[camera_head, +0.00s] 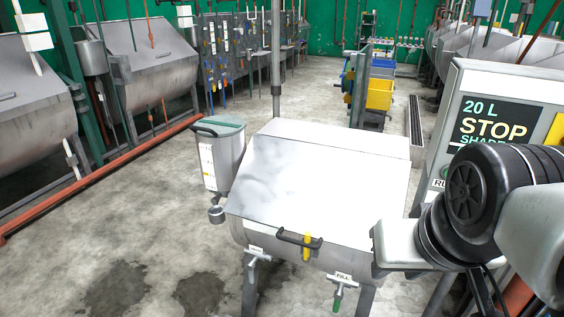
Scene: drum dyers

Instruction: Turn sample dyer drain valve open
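The sample dyer is a grey metal drum (310,185) on legs, with a sloped lid, a dark front handle and a yellow latch. Below its front edge at left is the drain valve (258,256), beside a small white tag. The tag seems to read DRAIN. The lever's angle is too small to tell. At right is a valve with a green-tipped handle (338,299), under a FILL tag. My gripper (380,250) appears as a grey end of my arm at the drum's right front, right of both valves. Its fingers are not clear, and I see nothing held.
A control panel (490,118) reading "20 L STOP" stands at right, partly behind my arm. Wet concrete floor (150,250) is clear at front left.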

